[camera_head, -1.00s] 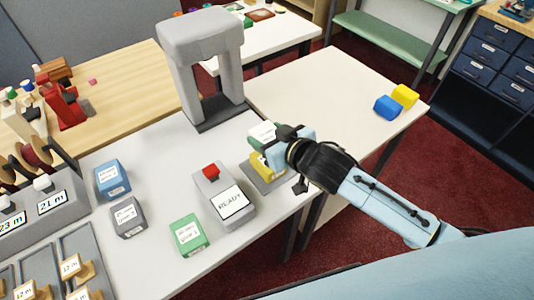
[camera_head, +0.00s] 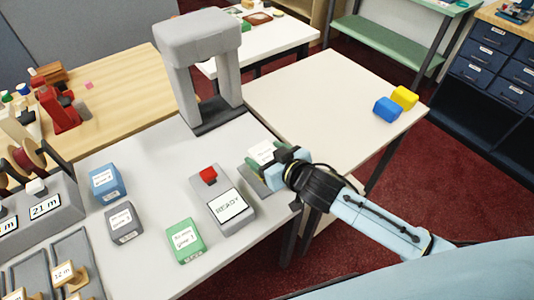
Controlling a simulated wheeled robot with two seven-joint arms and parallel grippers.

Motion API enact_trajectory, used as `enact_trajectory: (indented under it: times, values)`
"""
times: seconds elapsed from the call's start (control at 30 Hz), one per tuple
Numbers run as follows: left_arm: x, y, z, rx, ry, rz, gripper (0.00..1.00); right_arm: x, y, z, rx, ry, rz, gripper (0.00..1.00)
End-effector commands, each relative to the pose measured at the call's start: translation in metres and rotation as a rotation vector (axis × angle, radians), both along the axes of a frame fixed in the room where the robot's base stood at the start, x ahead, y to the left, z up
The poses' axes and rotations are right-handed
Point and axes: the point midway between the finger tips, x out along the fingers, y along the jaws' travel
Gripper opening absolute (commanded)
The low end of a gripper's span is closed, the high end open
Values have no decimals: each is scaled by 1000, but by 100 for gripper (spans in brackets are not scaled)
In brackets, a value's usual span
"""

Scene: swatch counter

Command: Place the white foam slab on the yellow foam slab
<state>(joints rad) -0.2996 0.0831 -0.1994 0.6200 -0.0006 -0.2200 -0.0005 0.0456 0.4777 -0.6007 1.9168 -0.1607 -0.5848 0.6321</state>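The white foam slab (camera_head: 262,152) is at the tip of my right gripper (camera_head: 270,168), low over the grey tray (camera_head: 251,182) at the table's right edge. My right gripper appears shut on it; the fingers are mostly hidden. Something green shows just below and beside the slab. The yellow foam slab is not visible now; the white slab and gripper cover the spot where it was. I cannot tell whether the white slab touches it. My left gripper is not in view.
A grey box with a red button (camera_head: 208,175) and a READY display stands left of the tray. Blue (camera_head: 108,182), grey (camera_head: 124,222) and green (camera_head: 186,241) labelled blocks lie further left. A grey arch (camera_head: 205,70) stands behind. The right table (camera_head: 320,100) is mostly clear.

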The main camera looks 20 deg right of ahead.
Motion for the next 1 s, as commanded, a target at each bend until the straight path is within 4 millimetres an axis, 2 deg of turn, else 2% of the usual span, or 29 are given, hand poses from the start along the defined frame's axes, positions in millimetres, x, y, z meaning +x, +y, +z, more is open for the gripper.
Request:
enact_trajectory:
  times: [0.07,0.4,0.47,0.8,1.0]
  values:
    - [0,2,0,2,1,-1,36,0,0,0,0,0,0,80]
    - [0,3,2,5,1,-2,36,0,0,4,-1,-1,0,80]
    - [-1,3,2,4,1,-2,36,-5,-2,6,0,1,0,80]
    - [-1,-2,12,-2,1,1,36,-62,-22,30,-1,3,1,80]
    - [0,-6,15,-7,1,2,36,-90,-32,42,-1,3,0,80]
